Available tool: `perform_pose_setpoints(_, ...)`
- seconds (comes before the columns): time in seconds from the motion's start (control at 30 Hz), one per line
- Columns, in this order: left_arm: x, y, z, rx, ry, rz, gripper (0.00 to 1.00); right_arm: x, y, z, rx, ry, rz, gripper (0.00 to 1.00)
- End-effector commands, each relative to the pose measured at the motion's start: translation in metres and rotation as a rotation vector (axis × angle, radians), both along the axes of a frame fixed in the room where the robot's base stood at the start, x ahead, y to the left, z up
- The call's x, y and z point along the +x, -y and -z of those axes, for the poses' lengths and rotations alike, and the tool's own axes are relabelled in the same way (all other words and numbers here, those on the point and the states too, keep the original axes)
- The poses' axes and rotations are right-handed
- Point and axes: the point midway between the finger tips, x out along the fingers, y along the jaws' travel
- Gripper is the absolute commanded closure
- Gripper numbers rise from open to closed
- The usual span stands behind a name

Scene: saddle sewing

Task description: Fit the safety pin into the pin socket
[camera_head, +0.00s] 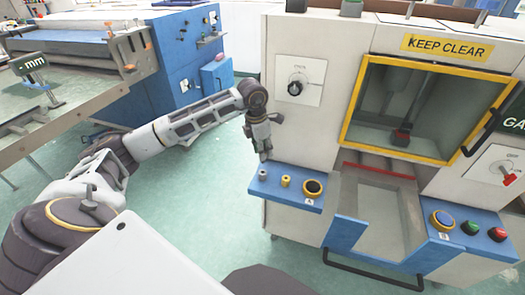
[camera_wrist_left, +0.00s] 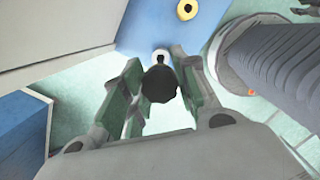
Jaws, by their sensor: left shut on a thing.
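My left gripper (camera_head: 263,152) points down just above the blue ledge on the front of the white machine. It is shut on the safety pin, whose black round head (camera_wrist_left: 160,84) shows between the fingers (camera_wrist_left: 158,100) in the left wrist view. A grey cylindrical socket (camera_head: 262,174) stands on the ledge right below the fingertips. In the left wrist view a pale ring (camera_wrist_left: 160,54) shows just beyond the pin head, partly covered by it. I cannot tell whether the pin touches the socket. My right gripper is not in view.
On the same ledge (camera_head: 291,199) are a yellow ring-shaped piece (camera_head: 286,181) and a black button with a yellow rim (camera_head: 313,187). A rotary switch (camera_head: 295,88) sits on the panel above. A yellow-framed window (camera_head: 420,105) is to the right. Open floor lies left of the ledge.

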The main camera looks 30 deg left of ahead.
Motion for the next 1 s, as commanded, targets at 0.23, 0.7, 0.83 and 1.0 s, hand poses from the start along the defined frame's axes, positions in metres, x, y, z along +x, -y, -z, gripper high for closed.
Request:
perform_pose_setpoints(0.23,-0.005,0.024,-0.009,-0.002,-0.001,0.03,0.99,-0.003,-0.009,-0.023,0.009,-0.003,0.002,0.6)
perform_pose_setpoints(0.7,-0.011,0.079,-0.018,-0.004,0.0,0.079,0.99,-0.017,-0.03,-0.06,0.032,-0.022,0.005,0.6)
perform_pose_setpoints(0.83,-0.01,0.093,-0.02,-0.003,0.001,0.086,0.99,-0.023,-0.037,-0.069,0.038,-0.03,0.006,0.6)
perform_pose_setpoints(1.0,-0.007,0.109,-0.02,-0.004,-0.001,0.089,0.99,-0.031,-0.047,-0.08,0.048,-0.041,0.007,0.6)
